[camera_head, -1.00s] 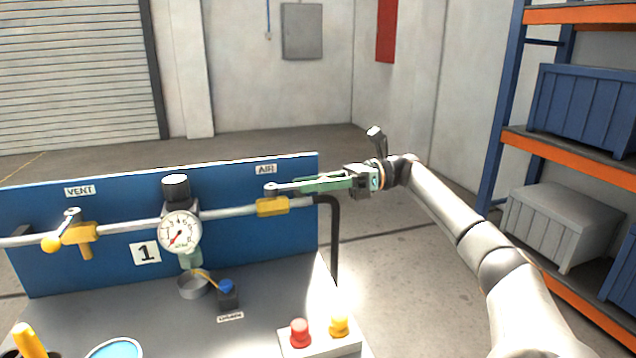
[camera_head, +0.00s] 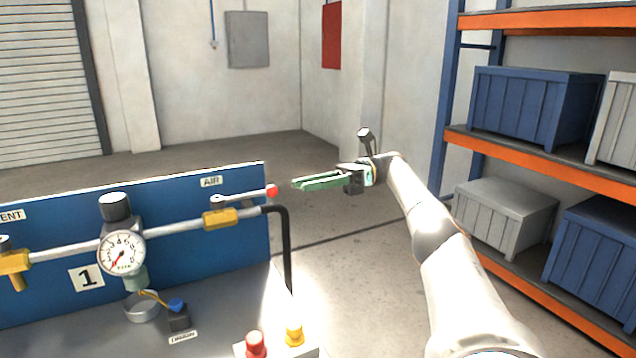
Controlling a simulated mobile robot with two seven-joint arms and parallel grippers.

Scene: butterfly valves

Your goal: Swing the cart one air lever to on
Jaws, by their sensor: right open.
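The cart one panel (camera_head: 180,195) is blue and bears an "AIR" label (camera_head: 211,181) and a number 1 plate (camera_head: 87,278). The air valve (camera_head: 221,217) has a yellow body on the grey pipe. Its air lever (camera_head: 245,196) is a metal bar with a red ball end (camera_head: 271,191). The lever lies along the pipe, pointing right. My left gripper is not in view.
A pressure gauge (camera_head: 121,252) sits on the pipe, its needle pointing low left. A yellow vent valve (camera_head: 14,264) is at the left edge. Red (camera_head: 256,344) and yellow (camera_head: 294,334) buttons stand at the cart's front. A shelf with crates (camera_head: 507,212) stands at right.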

